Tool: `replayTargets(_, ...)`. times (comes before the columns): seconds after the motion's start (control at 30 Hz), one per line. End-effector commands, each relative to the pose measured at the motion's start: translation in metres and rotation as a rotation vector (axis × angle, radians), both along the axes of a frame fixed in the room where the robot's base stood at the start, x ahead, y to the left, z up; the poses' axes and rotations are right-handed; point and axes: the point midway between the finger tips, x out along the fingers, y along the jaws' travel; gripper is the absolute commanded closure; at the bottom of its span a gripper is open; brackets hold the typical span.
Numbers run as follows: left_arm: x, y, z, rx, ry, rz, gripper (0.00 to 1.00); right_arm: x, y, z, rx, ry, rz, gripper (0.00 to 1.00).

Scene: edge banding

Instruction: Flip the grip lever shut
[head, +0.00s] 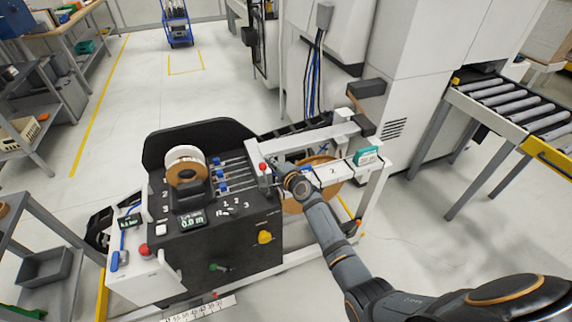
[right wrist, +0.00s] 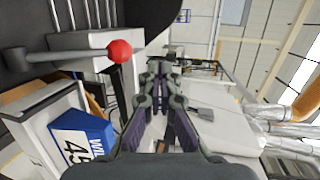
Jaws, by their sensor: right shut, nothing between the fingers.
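The grip lever with a red ball knob (head: 262,167) stands on the edge-banding machine, just left of my right gripper in the head view. My right gripper (head: 279,172) is shut and empty beside the lever. Its fingers (right wrist: 160,68) also show in the right wrist view. Whether the knob touches the gripper's side is unclear in the head view. My left gripper is not in view.
The machine's dark panel (head: 235,250) carries a tape reel (head: 186,170), a yellow knob (head: 265,237) and a green-tipped lever (head: 215,267). A white rail labelled 2 (head: 334,170) lies right of my gripper. A roller conveyor (head: 510,102) stands at the right. Floor between them is clear.

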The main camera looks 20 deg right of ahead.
Motion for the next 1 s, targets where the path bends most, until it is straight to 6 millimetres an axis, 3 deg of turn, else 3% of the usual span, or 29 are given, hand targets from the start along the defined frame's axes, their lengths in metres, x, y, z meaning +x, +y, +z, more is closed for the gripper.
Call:
replayTargets(0.03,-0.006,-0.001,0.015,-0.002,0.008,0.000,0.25,-0.011,-0.004,0.016,-0.005,0.001,-0.001,1.00)
replayTargets(0.1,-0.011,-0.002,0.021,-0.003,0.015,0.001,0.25,-0.022,-0.008,0.027,-0.004,0.001,0.000,1.00)
replayTargets(0.23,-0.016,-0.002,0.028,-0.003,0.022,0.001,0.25,-0.039,-0.014,0.045,-0.004,0.001,0.000,1.00)
replayTargets(0.37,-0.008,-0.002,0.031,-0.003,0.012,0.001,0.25,-0.051,-0.018,0.057,-0.004,0.000,0.000,1.00)
replayTargets(0.57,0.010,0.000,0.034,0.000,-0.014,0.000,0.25,-0.059,-0.020,0.065,-0.002,0.001,-0.002,1.00)
replayTargets(1.0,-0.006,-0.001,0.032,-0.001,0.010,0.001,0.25,-0.059,-0.020,0.064,-0.002,0.002,-0.002,1.00)
